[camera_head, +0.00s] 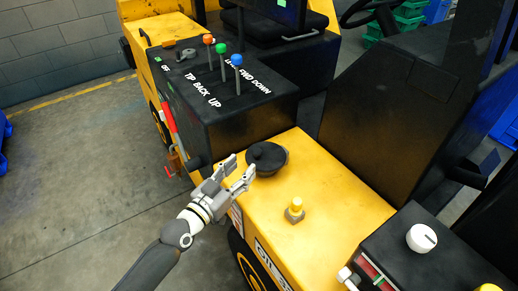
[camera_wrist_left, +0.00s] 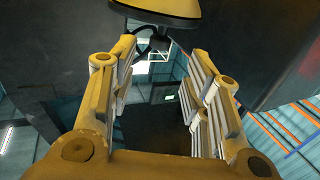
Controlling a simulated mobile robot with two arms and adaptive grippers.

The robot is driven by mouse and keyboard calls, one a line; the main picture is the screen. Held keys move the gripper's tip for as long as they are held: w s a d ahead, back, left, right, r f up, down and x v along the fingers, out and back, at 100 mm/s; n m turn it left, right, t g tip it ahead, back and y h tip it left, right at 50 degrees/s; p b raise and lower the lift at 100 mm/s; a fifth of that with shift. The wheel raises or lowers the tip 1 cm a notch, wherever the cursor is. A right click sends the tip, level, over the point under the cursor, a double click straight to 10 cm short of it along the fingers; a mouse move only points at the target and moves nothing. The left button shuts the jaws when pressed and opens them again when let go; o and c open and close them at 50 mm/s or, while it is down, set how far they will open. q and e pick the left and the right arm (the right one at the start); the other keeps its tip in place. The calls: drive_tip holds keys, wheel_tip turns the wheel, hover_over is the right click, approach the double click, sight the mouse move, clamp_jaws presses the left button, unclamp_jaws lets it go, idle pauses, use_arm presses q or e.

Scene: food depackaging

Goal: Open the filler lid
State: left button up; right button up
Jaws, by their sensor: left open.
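The filler lid (camera_head: 267,156) is a round black cap on the yellow top of the vehicle body. It appears seated and closed. My left gripper (camera_head: 241,167) is open just left of the lid, with its fingertips pointing toward it. One fingertip is close to the lid's left edge; I cannot tell whether it touches. In the left wrist view, the two fingers of the gripper (camera_wrist_left: 161,58) are spread apart with nothing between them. The lid cannot be clearly made out there. My right gripper is not in view.
A yellow knob (camera_head: 296,208) stands on the yellow deck (camera_head: 330,225) right of the lid. Behind is a black console (camera_head: 235,110) with orange, green and blue levers. A control box with a white dial (camera_head: 421,238) is at lower right. Open floor (camera_head: 75,190) lies left.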

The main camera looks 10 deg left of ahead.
sight(255, 155)
use_arm(q)
drive_tip(key=x, duration=0.3)
drive_tip(key=shift+w+d+r, duration=0.1)
drive_tip(key=shift+w, duration=0.05)
drive_tip(key=x, duration=0.3)
drive_tip(key=shift+w+d, duration=0.1)
drive_tip(key=shift+w, duration=0.25)
drive_tip(key=shift+w+d, duration=0.25)
drive_tip(key=shift+w, duration=0.3)
drive_tip(key=shift+w+d, duration=0.1)
drive_tip(key=shift+w, duration=0.1)
drive_tip(key=c, duration=0.4)
clamp_jaws()
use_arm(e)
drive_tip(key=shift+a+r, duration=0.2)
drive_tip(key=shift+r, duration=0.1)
